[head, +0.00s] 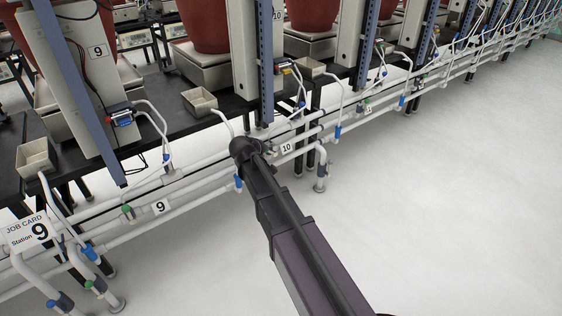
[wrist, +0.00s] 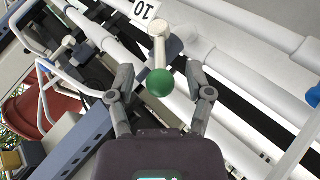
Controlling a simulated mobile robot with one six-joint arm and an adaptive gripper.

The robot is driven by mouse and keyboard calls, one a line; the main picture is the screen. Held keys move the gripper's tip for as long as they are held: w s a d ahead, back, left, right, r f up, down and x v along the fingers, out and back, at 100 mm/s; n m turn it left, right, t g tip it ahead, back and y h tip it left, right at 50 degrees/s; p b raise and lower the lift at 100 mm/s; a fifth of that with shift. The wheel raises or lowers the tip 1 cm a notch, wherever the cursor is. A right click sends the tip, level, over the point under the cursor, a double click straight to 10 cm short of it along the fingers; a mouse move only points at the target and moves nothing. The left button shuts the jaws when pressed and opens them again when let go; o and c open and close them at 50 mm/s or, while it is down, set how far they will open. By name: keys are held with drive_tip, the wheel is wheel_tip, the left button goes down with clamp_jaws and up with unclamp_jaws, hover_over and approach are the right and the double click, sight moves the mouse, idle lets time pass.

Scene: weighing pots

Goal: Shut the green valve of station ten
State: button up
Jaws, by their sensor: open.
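The green valve of station ten shows in the wrist view as a round green knob (wrist: 159,84) on a white lever (wrist: 158,48), beside a white number 10 label (wrist: 145,10). My gripper (wrist: 166,72) is open, with one finger on each side of the knob; whether either touches it I cannot tell. In the head view my arm reaches down to the pipes just left of the number 10 label (head: 286,147). My gripper's fingers and the green knob are hidden behind the arm there.
White pipes (head: 200,185) run along the front of the black bench. Station 9's label (head: 160,207) and a job card reading Station 9 (head: 28,233) are at the left. A blue-handled valve (head: 239,182) hangs close to my arm. The floor at the right is clear.

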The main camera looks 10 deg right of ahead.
sight(275, 152)
drive_tip(key=shift+r, duration=0.1)
drive_tip(key=p, duration=0.1)
drive_tip(key=g+y+p, duration=0.1)
drive_tip(key=shift+w+d+r+p, duration=0.2)
drive_tip(key=shift+d+r+p, duration=0.1)
drive_tip(key=shift+w+d+r+m+g+y+p, duration=0.25)
drive_tip(key=shift+d+m+g+y+p, duration=0.2)
drive_tip(key=shift+y+p, duration=0.65)
drive_tip(key=shift+w+d+r+m+g+y+p, duration=0.1)
drive_tip(key=shift+w+d+m+g+y+p, duration=0.15)
drive_tip(key=shift+g+y+p, duration=0.35)
drive_tip(key=shift+w+d+r+m+g+y+p, duration=0.15)
drive_tip(key=shift+d+g+y+p, duration=0.2)
drive_tip(key=shift+y, duration=0.3)
drive_tip(key=shift+w+d+f+m+g+y+p, duration=0.1)
drive_tip(key=shift+w+d+g+y+p, duration=0.15)
drive_tip(key=shift+g+y+p, duration=0.3)
drive_tip(key=p+v, duration=1.3)
drive_tip(key=v, duration=0.1)
drive_tip(key=s+d+f+m+g+b, duration=0.2)
drive_tip(key=s+d+f+b, duration=0.1)
drive_tip(key=s, duration=0.9)
drive_tip(key=s+d+f+m+g+h+b, duration=0.1)
drive_tip(key=s+f, duration=0.5)
drive_tip(key=s, duration=0.7)
drive_tip(key=shift+d+m+g+b, duration=0.4)
drive_tip(key=shift+d+b, duration=0.8)
drive_tip(key=shift+b, duration=0.65)
